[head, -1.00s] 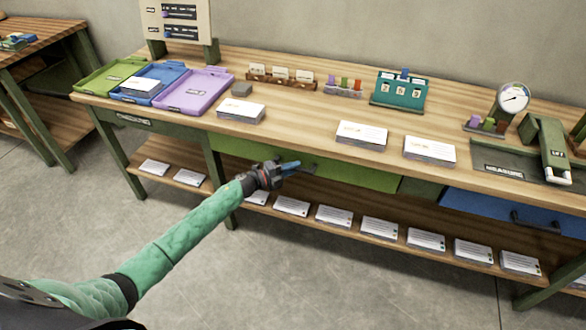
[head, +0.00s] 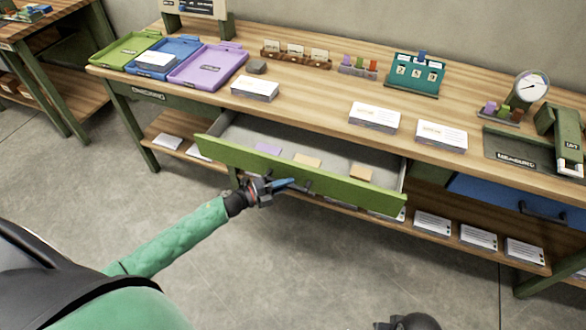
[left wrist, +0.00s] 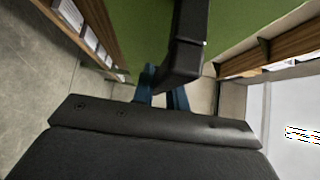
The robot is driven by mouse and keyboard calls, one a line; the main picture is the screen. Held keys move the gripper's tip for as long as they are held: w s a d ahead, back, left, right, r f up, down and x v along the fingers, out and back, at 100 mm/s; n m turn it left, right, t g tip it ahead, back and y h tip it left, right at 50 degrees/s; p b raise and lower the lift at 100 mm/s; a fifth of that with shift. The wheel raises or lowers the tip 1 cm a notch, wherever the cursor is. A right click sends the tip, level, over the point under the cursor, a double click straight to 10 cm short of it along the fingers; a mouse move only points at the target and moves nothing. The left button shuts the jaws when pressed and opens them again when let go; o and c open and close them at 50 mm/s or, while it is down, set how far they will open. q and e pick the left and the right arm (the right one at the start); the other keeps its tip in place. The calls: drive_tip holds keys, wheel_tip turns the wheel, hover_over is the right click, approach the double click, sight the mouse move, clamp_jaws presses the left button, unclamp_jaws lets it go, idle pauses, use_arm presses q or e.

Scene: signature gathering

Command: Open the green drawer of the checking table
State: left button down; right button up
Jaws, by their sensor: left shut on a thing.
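The green drawer (head: 290,170) of the wooden checking table (head: 320,88) stands pulled out toward me. Inside it lie a purple card (head: 268,149) and two tan cards (head: 307,160). My left gripper (head: 288,184) is at the drawer's front, shut on its dark handle. The left wrist view shows the handle (left wrist: 188,45) as a black bar between the blue fingertips (left wrist: 163,88), with the green front behind it. The handle is mostly hidden by the gripper in the head view. A dark piece at the bottom edge may be part of my right arm; its jaws do not show.
A blue drawer (head: 500,200) with a dark handle is closed at the right. Green, blue and purple trays (head: 208,66), card stacks (head: 375,117) and a dial gauge (head: 531,87) stand on the tabletop. More stacks lie on the lower shelf. The floor in front is clear.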

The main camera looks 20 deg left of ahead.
use_arm(q)
drive_tip(key=shift+s+a, duration=0.15)
drive_tip(key=shift+s, duration=2.65)
use_arm(e)
drive_tip(key=shift+w+f, duration=0.15)
drive_tip(key=shift+f, duration=0.45)
use_arm(q)
drive_tip(key=c, duration=1.4)
unclamp_jaws()
use_arm(e)
drive_tip(key=shift+a, duration=0.1)
drive_tip(key=shift+f, duration=0.1)
